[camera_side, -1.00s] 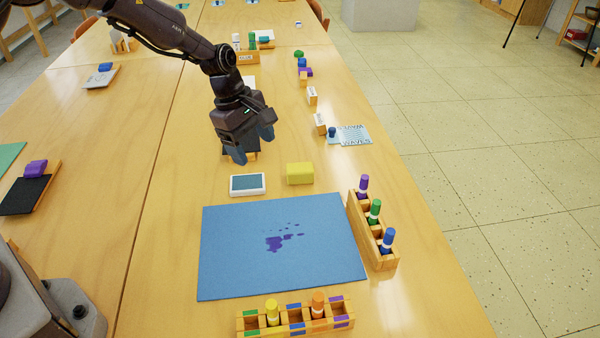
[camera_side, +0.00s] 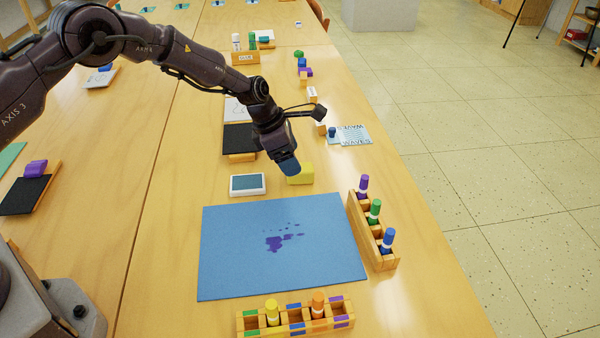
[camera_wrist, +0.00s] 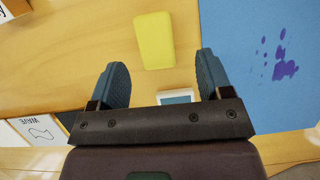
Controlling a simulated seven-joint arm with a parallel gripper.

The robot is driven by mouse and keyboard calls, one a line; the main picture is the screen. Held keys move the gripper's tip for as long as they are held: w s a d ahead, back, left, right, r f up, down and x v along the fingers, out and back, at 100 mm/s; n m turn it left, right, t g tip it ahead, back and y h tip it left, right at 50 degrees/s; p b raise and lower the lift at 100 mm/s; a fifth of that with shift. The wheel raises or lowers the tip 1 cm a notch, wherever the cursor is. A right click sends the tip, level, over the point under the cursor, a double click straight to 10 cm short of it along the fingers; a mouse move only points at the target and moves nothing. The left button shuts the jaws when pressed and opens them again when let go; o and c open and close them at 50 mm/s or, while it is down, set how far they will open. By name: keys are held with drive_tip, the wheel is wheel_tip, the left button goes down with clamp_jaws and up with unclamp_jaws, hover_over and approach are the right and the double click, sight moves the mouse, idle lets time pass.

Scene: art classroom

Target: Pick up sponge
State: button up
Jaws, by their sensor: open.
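The yellow sponge (camera_side: 302,176) lies on the wooden table just behind the blue mat. My gripper (camera_side: 287,167) is above it and a little to its left in the side view, with a blue finger covering part of it. In the wrist view the sponge (camera_wrist: 154,40) lies ahead of the open blue fingers, in line with the gap between them. My gripper (camera_wrist: 160,80) is open and empty. I cannot tell its exact height above the sponge.
A white-framed device (camera_side: 248,184) lies left of the sponge. The blue mat (camera_side: 230,270) with purple stains is in front. A wooden marker rack (camera_side: 372,236) stands at right, another (camera_side: 295,319) at the front. A black board (camera_side: 239,139) lies behind.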

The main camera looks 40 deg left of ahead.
drive_tip(key=shift+w+x, duration=0.15)
drive_tip(key=shift+x, duration=1.15)
drive_tip(key=shift+w+x, duration=0.2)
drive_tip(key=shift+x, duration=1.15)
drive_tip(key=shift+r, duration=0.1)
drive_tip(key=c, duration=1)
drive_tip(key=shift+r, duration=0.1)
drive_tip(key=shift+r, duration=0.45)
wheel_tip(320, 180, up, 3)
drive_tip(key=shift+s+f, duration=0.15)
drive_tip(key=shift+f, duration=0.05)
drive_tip(key=s+r, duration=0.3)
drive_tip(key=s, duration=0.1)
drive_tip(key=s+a+r, duration=0.1)
drive_tip(key=s+r, duration=0.2)
drive_tip(key=s, duration=0.2)
drive_tip(key=s+a+r, duration=0.1)
drive_tip(key=s+r, duration=0.2)
drive_tip(key=s, duration=0.1)
drive_tip(key=shift+s+r, duration=0.2)
drive_tip(key=shift+s, duration=0.15)
